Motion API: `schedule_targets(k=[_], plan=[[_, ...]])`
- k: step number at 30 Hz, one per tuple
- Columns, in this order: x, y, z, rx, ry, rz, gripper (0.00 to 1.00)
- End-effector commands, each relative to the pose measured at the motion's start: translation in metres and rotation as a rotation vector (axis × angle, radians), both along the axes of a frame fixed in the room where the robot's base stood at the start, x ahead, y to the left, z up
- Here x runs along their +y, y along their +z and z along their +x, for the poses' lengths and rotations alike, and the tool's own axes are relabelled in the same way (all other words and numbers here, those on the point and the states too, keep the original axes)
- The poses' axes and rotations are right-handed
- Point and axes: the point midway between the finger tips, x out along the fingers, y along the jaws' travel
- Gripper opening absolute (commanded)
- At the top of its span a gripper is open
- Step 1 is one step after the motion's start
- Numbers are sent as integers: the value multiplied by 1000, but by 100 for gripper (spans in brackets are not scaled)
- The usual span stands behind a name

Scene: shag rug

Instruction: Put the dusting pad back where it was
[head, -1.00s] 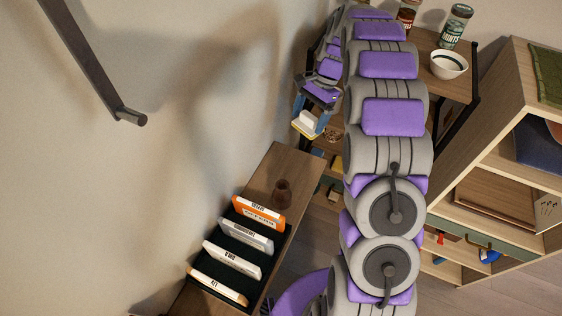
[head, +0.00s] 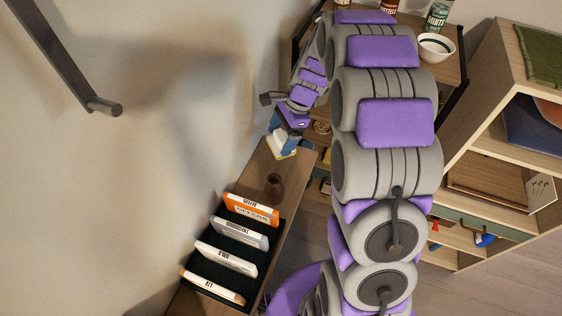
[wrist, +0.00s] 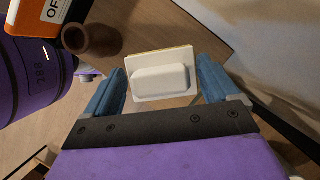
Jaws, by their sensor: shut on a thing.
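The dusting pad (head: 281,152) is a white block on a flat white plate with a yellow edge. My gripper (head: 287,138) is shut on it, with blue fingers on either side. The wrist view shows the pad (wrist: 160,78) between the two fingers of my gripper (wrist: 160,82). In the head view the pad is at the far end of the narrow wooden shelf top (head: 297,168). I cannot tell whether it touches the wood.
A small brown vase (head: 273,185) stands on the same top, close to the pad; it also shows in the wrist view (wrist: 93,40). Nearer is a dark tray (head: 205,268) of upright labelled cases. A wall borders the left. A bowl (head: 437,47) and jars stand on a shelf behind.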

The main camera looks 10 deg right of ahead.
Motion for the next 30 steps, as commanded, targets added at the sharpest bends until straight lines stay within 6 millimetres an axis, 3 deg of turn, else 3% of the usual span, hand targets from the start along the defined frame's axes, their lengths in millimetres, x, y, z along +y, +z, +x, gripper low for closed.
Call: schedule_targets(k=[7,19,30], plan=[[0,-43,-1,2,0,1,52],[1,-90,-2,5,1,2,52],[0,-95,-1,1,1,0,52]])
